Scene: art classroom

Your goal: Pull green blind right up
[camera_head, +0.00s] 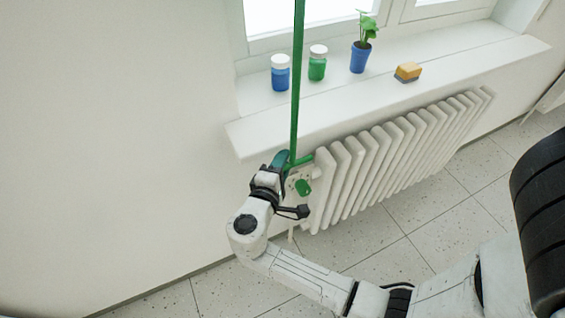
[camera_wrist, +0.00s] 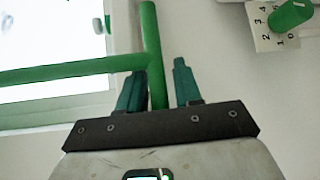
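A long narrow green strip (camera_head: 297,80), apparently part of the green blind, hangs in front of the window down to my gripper (camera_head: 284,163). A short green piece (camera_head: 302,160) sticks out near its lower end. In the wrist view a green upright bar (camera_wrist: 151,40) meets a sideways green bar (camera_wrist: 70,71). My gripper (camera_wrist: 160,68) has its two teal fingers apart. The upright bar's lower end lies between them in the picture, close to the left finger, with a gap to the right finger. I cannot tell whether it touches. The blind's top is out of view.
A white radiator (camera_head: 385,155) stands under the sill, with a green numbered knob (camera_head: 303,187) near my gripper; the knob also shows in the wrist view (camera_wrist: 290,14). The sill (camera_head: 445,55) holds a blue jar (camera_head: 280,75), green jar (camera_head: 317,67), potted plant (camera_head: 360,55) and sponge (camera_head: 407,71).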

